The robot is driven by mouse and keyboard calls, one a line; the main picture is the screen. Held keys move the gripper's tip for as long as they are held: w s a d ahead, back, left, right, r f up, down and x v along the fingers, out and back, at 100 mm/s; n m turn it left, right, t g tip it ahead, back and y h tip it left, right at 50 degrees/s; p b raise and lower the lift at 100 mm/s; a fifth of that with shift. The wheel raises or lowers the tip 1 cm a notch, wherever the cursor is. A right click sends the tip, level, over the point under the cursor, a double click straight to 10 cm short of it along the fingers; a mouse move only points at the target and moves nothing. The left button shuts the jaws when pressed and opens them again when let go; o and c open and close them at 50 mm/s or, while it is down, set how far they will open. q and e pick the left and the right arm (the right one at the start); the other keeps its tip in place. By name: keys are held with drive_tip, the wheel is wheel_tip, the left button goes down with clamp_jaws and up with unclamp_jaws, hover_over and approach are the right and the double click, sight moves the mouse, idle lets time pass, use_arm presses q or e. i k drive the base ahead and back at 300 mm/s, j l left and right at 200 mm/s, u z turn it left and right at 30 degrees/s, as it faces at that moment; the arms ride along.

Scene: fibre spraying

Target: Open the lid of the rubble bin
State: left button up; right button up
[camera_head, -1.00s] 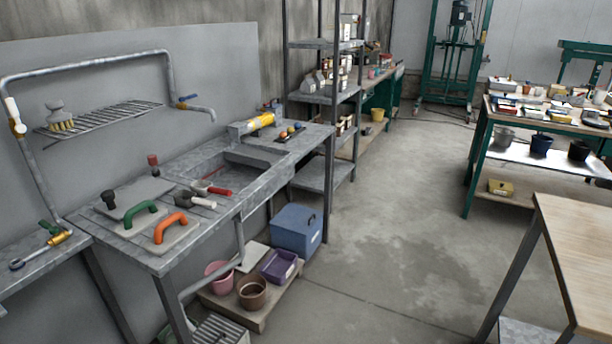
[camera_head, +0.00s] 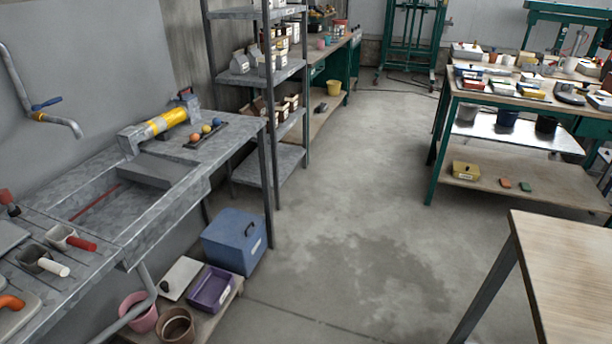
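A blue box (camera_head: 228,243) with a flat lid and a dark handle on its front right side stands on the floor, beside the front leg of the grey sink bench. Its lid looks shut. It is the closest match to a rubble bin, but I see no readable label on it. Neither of my grippers is in view.
A low wooden board beside the box holds a purple tray (camera_head: 212,288), a pink pot (camera_head: 138,312) and a brown pot (camera_head: 176,326). The sink bench (camera_head: 222,142) rises above them. A wooden table (camera_head: 570,265) stands at the right. The concrete floor between is clear.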

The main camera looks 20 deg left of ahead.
sight(232, 228)
drive_tip(key=i+u, duration=0.15)
drive_tip(key=i, duration=0.35)
drive_tip(key=i+l+u, duration=0.1)
drive_tip(key=i, duration=0.45)
drive_tip(key=i+l+u, duration=0.1)
drive_tip(key=u, duration=0.3)
drive_tip(key=i+l+u, duration=0.15)
drive_tip(key=i+u, duration=0.2)
drive_tip(key=i+l+u, duration=0.1)
drive_tip(key=u, duration=0.3)
drive_tip(key=i+l+u, duration=0.15)
drive_tip(key=l+u, duration=0.2)
